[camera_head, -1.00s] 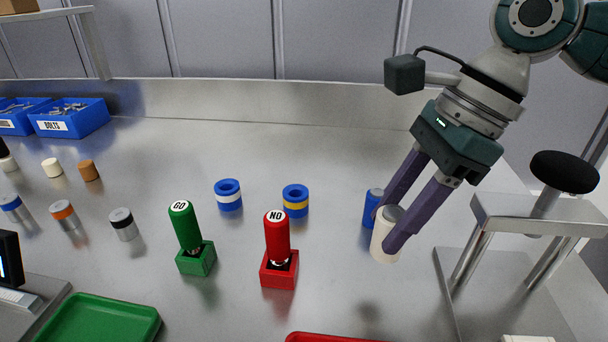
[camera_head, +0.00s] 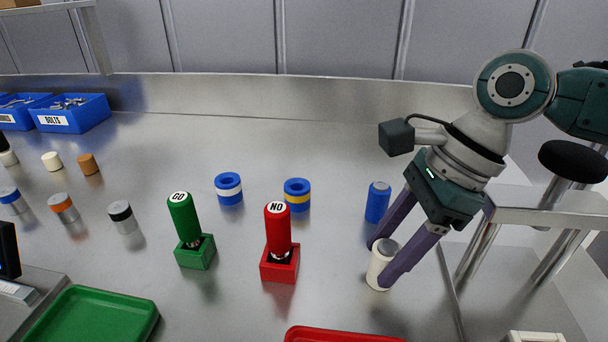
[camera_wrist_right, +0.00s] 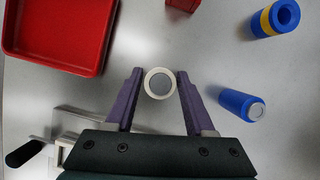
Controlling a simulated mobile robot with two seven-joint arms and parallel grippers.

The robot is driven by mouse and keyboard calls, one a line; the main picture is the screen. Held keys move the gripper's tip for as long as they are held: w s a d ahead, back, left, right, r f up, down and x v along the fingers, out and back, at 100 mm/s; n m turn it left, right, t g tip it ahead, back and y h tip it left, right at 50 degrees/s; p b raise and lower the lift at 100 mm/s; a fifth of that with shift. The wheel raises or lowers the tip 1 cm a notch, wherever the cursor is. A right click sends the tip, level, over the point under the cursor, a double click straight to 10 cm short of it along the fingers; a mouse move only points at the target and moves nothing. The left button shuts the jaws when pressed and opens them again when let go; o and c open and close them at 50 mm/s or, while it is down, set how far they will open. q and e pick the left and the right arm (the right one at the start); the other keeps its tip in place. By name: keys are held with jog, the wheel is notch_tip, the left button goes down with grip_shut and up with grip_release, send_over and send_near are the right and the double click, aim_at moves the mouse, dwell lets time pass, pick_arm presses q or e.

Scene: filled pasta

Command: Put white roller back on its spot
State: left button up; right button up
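The white roller (camera_head: 379,269) has a grey top and stands upright on the metal table at the right, in front of a blue roller (camera_head: 377,203). In the right wrist view I look down on its round top, a pale ring (camera_wrist_right: 148,92) with a grey centre. My right gripper (camera_head: 378,264) reaches down with its purple fingers on either side of the white roller, tips close to the table. In the wrist view the fingers of the gripper (camera_wrist_right: 159,75) show a narrow gap on both sides of the roller. My left gripper is not in view.
A metal stand (camera_head: 545,216) is close at the right, and a red tray (camera_head: 340,335) lies at the front. A red NO stamp (camera_head: 279,233), a green GO stamp (camera_head: 185,219) and two blue rings (camera_head: 229,196) stand left of my arm. Bare table lies between.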

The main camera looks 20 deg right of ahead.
jog(key=shift+o, duration=1.3)
jog(key=p+v, duration=0.2)
jog(key=v, duration=1)
jog(key=s+a+f+n, duration=0.2)
jog(key=a+n, duration=0.1)
jog(key=n, duration=0.2)
jog(key=s+a+f+n, duration=0.3)
jog(key=n, duration=0.2)
jog(key=s+a+f+n, duration=0.2)
jog(key=a+f+n, duration=0.1)
jog(key=n, duration=0.1)
jog(key=shift+s+a+f+n+t+h, duration=0.1)
jog(key=shift+s+a+n+t+h, duration=0.2)
jog(key=shift+a+n+h, duration=0.1)
jog(key=s+n, duration=0.2)
jog(key=n, duration=0.1)
jog(key=s+n+t+h, duration=0.1)
jog(key=n, duration=0.1)
jog(key=shift+s+a+f, duration=0.15)
jog(key=shift+a+f, duration=0.05)
jog(key=shift+a, duration=0.1)
jog(key=s+n, duration=0.1)
jog(key=s+d+n+h, duration=0.2)
jog(key=shift+s+d+r+n, duration=0.1)
jog(key=shift+d+r+n, duration=0.05)
jog(key=shift+r+n, duration=0.2)
jog(key=shift+s+d+n, duration=0.15)
jog(key=shift+d+n, duration=0.05)
jog(key=shift+n, duration=0.05)
